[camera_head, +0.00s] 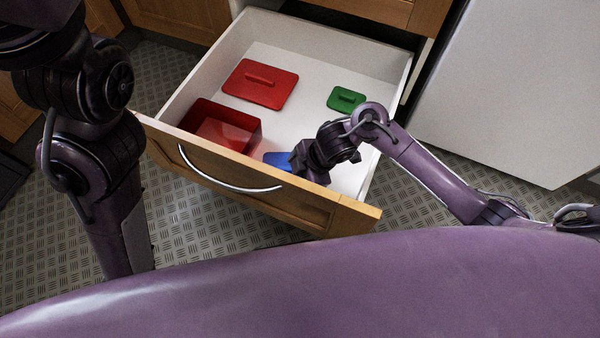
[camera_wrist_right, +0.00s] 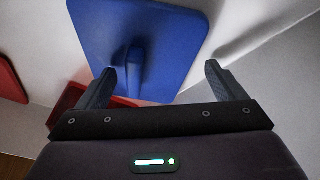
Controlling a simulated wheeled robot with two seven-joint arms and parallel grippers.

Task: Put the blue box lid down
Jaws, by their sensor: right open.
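The blue box lid (camera_head: 276,159) is in the open drawer, partly hidden by my right gripper (camera_head: 300,160) in the head view. In the right wrist view the blue lid (camera_wrist_right: 150,30) shows its flat top and raised handle (camera_wrist_right: 135,75). My right gripper (camera_wrist_right: 161,82) is open, with its fingers apart on either side of the handle's near end. I cannot tell whether the lid lies fully flat on the drawer floor. My left arm hangs at the left, and its gripper is not in view.
The drawer (camera_head: 280,210) also holds an open red box (camera_head: 225,125), a red lid (camera_head: 261,84) and a green lid (camera_head: 346,99). The drawer's wooden front and white side walls surround them. Bare white floor shows between the lids.

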